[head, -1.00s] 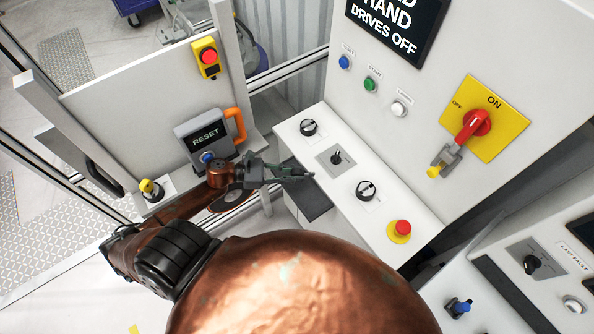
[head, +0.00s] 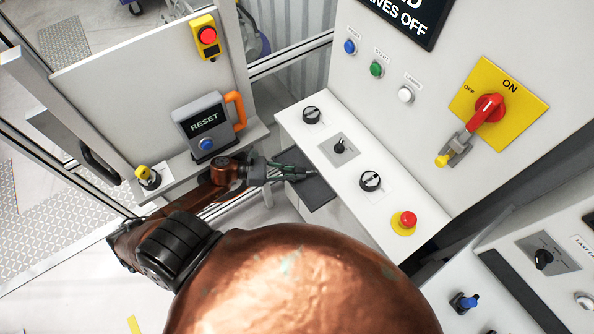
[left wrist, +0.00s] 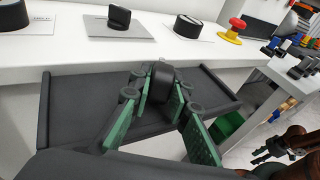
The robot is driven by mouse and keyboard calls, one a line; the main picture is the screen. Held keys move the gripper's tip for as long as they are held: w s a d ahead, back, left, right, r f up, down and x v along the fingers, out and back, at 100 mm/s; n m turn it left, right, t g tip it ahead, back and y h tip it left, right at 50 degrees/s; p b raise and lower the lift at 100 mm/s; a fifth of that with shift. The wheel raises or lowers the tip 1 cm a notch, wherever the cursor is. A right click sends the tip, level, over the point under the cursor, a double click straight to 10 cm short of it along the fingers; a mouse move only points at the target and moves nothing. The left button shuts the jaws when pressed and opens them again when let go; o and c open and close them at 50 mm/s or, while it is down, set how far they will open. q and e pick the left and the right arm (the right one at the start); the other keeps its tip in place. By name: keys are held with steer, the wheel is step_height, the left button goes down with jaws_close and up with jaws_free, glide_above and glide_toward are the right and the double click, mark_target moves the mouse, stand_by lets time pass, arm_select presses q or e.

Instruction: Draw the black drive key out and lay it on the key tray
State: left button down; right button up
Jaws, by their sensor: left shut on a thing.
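My left gripper (head: 290,172) is shut on the black drive key (left wrist: 162,82), which sits between its green finger pads in the left wrist view. The key is over the dark key tray (left wrist: 75,110), near its middle; whether it touches the tray floor I cannot tell. In the head view the tray (head: 316,195) juts out below the white console, and the fingers hide the key. A black knob (head: 340,147) stands on the grey plate of the console. My right gripper (left wrist: 272,148) shows small and dark at the lower right of the left wrist view.
The console's front edge (left wrist: 150,48) runs just behind the tray. Two black selector knobs (head: 370,181) and a red emergency button (head: 407,219) are on its top. The reset box (head: 206,125) with an orange handle stands left of my gripper.

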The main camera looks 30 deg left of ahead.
mark_target(297, 170)
arm_select(q)
steer(key=c, duration=1.9)
jaws_free()
steer(key=shift+o, duration=0.7)
step_height(297, 170, up, 10)
steer(key=shift+r, duration=0.1)
arm_select(e)
steer(key=shift+d, duration=0.2)
arm_select(q)
steer(key=shift+s, duration=0.1)
